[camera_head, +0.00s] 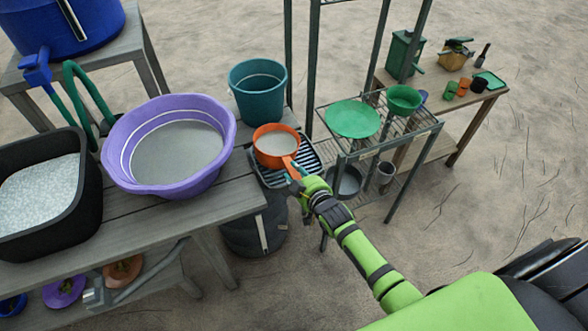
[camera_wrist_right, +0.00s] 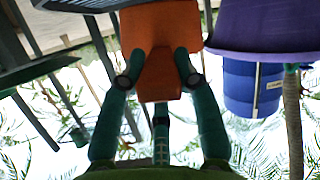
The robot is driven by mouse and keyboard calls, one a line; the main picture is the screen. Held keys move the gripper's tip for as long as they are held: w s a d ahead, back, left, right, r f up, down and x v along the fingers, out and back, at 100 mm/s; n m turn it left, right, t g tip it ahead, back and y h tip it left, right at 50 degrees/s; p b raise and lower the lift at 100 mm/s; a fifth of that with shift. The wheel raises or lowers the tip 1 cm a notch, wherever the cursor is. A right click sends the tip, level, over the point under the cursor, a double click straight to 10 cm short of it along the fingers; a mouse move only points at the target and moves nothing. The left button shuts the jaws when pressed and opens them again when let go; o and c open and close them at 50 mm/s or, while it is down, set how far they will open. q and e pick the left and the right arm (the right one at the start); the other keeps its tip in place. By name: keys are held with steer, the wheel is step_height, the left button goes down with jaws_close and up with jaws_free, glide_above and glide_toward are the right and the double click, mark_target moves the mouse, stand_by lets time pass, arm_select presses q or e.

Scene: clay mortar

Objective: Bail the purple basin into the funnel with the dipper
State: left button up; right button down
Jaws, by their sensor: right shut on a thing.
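The purple basin (camera_head: 178,147) stands on the wooden bench at the left, with greyish content inside. The orange dipper (camera_head: 275,148) is right of the basin, over a dark slatted tray (camera_head: 262,177); its bowl shows pale grey content. My right gripper (camera_head: 298,177) is shut on the dipper's handle. In the right wrist view my right gripper (camera_wrist_right: 158,70) has its fingers on either side of the orange handle (camera_wrist_right: 160,86), and the purple basin (camera_wrist_right: 262,28) is at upper right. A green funnel (camera_head: 403,97) sits on the wire rack at the right. My left gripper is out of view.
A teal bucket (camera_head: 257,90) stands close behind the dipper. A black tub (camera_head: 48,190) of white granules is left of the basin. A green disc (camera_head: 352,118) lies on the wire rack (camera_head: 362,148) beside the funnel. Upright posts (camera_head: 313,60) stand behind the rack. A blue barrel (camera_head: 66,25) is at upper left.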

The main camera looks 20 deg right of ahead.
steer(key=m+y+b, duration=0.1)
steer(key=m+b, duration=0.1)
steer(key=b, duration=0.1)
steer(key=m+y+b, duration=0.1)
steer(key=m+b, duration=0.1)
steer(key=b, duration=0.1)
steer(key=a+m+t+y+b, duration=0.1)
steer(key=m+y+b, duration=0.1)
steer(key=b, duration=0.1)
steer(key=shift+s+a+r+m, duration=0.1)
steer(key=shift+r+m, duration=0.3)
steer(key=d+m+b, duration=0.1)
steer(key=m+b, duration=0.1)
steer(key=b, duration=0.1)
steer(key=d+r+m+t+y+b, duration=0.1)
steer(key=m+b, duration=0.1)
steer(key=b, duration=0.1)
steer(key=d+m+b, duration=0.1)
steer(key=m+b, duration=0.1)
steer(key=b, duration=0.1)
steer(key=shift+d+r+t+y, duration=0.25)
steer(key=shift+d+t+y, duration=0.05)
steer(key=shift+d+t, duration=0.1)
